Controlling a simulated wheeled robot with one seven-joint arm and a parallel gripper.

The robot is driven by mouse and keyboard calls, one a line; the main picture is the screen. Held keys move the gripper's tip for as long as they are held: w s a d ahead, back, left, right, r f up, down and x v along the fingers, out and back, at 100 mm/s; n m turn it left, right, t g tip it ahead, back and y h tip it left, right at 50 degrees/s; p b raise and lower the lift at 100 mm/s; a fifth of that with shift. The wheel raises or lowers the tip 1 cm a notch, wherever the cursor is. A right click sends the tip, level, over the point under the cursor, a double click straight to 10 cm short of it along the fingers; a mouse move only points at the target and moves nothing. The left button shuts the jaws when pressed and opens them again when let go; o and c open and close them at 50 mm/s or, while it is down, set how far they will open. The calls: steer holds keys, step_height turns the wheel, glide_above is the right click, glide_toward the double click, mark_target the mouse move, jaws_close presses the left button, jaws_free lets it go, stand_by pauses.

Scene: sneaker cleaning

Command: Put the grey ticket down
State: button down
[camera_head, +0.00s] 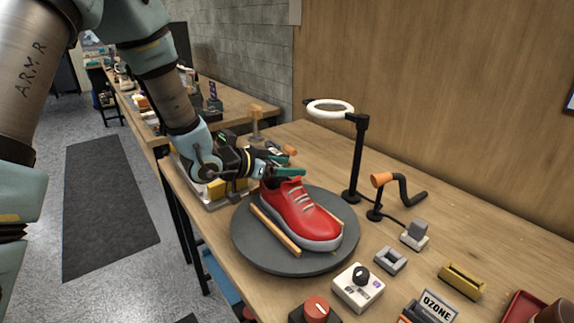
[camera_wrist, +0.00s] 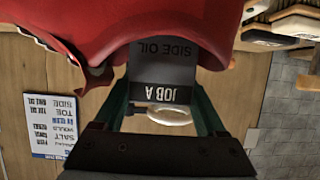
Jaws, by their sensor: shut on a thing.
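The grey ticket (camera_wrist: 160,68), printed "JOB A" and "SIDE OIL", is between the fingers of my gripper (camera_wrist: 162,98) in the wrist view. My gripper is shut on it. The ticket's far end overlaps the edge of the red sneaker (camera_wrist: 130,22); I cannot tell whether they touch. In the head view my gripper (camera_head: 287,173) is at the collar of the red sneaker (camera_head: 300,212), and the ticket cannot be made out there. The sneaker stands on a dark round turntable (camera_head: 262,258) with wooden bars beside it.
A ring lamp (camera_head: 331,107) on a black post stands behind the turntable, beside an orange-tipped bent-arm stand (camera_head: 382,180). A white knob box (camera_head: 358,287), a grey block (camera_head: 390,261) and a yellow holder (camera_head: 462,280) lie front right. A printed card (camera_wrist: 50,125) shows in the wrist view.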

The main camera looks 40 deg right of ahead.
steer(key=shift+f, duration=0.1)
steer(key=shift+c, duration=1.1)
jaws_free()
steer(key=shift+r, duration=0.25)
steer(key=b+v, duration=0.2)
steer(key=v, duration=1)
steer(key=shift+f, duration=0.2)
steer(key=shift+a, duration=0.1)
